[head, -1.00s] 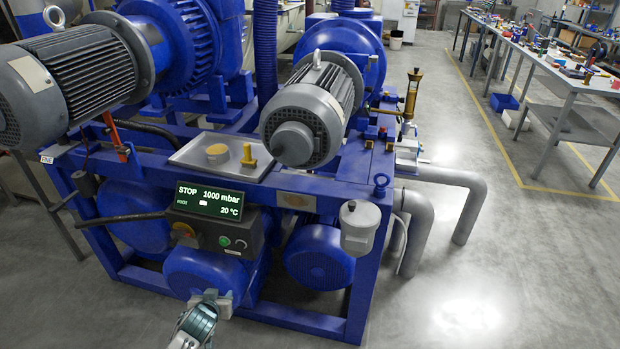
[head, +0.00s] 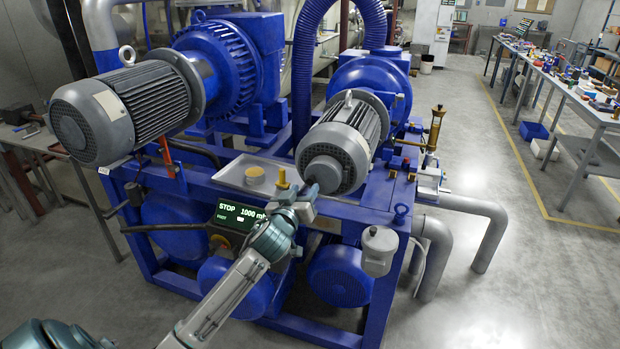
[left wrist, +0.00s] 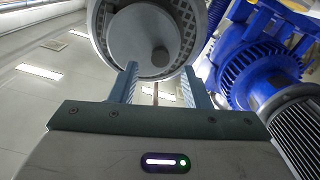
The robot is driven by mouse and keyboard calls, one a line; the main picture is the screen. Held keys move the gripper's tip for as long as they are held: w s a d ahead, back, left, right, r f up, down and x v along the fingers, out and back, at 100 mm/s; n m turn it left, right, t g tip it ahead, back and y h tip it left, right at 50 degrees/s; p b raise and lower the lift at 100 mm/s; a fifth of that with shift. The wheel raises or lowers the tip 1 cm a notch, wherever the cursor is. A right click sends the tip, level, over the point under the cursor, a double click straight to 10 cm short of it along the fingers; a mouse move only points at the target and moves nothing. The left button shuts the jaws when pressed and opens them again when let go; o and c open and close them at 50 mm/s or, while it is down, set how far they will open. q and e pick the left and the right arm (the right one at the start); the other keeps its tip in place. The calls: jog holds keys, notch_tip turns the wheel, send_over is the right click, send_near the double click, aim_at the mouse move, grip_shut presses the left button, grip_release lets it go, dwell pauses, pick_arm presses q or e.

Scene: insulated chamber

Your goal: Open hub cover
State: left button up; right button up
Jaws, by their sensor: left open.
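The hub cover looks like the round grey cap (head: 325,171) on the near end of the right-hand grey motor (head: 345,140). In the left wrist view the cap (left wrist: 138,36) is a large grey disc with a small darker round knob (left wrist: 160,57) low on its face. My left gripper (head: 308,190) is just in front of and below this motor end, and partly covers its lower edge. In the left wrist view its two fingers (left wrist: 160,82) stand apart with nothing between them, pointing at the disc. I cannot tell whether they touch it. My right gripper is not in view.
A yellow handle (head: 283,180) and a yellow round cap (head: 255,172) stand on a metal tray (head: 237,182) left of the gripper. My arm partly hides the display panel (head: 240,215).

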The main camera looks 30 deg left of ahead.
aim_at(310, 182)
pick_arm(q)
jog(key=p+x, duration=0.1)
jog(key=x, duration=0.2)
jog(key=shift+w+a+r, duration=0.1)
jog(key=shift+w, duration=0.2)
jog(key=shift+w+a, duration=0.1)
jog(key=shift+w, duration=0.3)
grip_shut()
